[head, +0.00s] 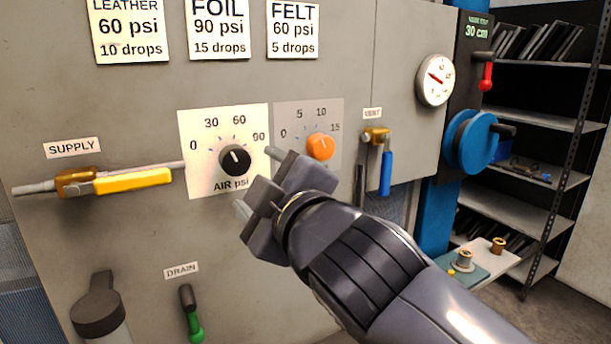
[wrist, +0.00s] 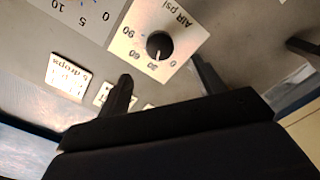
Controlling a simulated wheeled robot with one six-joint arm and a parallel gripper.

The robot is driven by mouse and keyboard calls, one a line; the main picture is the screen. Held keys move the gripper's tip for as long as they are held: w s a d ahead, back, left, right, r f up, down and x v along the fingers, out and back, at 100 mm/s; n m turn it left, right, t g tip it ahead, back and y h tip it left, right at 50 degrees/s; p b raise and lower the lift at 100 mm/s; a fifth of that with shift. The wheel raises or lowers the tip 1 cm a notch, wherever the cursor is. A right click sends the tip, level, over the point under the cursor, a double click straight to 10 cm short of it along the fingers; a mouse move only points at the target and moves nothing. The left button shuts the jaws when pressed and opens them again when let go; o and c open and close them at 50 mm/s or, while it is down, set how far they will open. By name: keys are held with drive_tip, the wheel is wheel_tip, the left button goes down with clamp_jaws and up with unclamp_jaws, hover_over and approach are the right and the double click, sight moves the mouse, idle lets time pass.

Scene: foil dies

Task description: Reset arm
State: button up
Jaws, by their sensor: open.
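My gripper (head: 256,180) is at the end of my arm, which reaches in from the lower right in the head view. Its two fingers are apart with nothing between them. It is in front of the grey panel, just right of and below the black AIR psi knob (head: 235,160). In the wrist view, my gripper (wrist: 162,70) shows both fingers spread, with the AIR psi knob (wrist: 160,45) beyond and above the gap between them. The fingers do not appear to grip the knob; exact depth is hard to tell.
The panel bears an orange knob (head: 320,146), yellow supply handle (head: 132,181), blue vent handle (head: 385,175), green drain handle (head: 195,328) and gauge (head: 435,80). A blue wheel (head: 470,145) and red lever (head: 486,77) stand right, before a shelf rack (head: 545,122).

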sight(238, 162)
drive_tip(key=x, duration=0.9)
drive_tip(key=shift+w, duration=0.15)
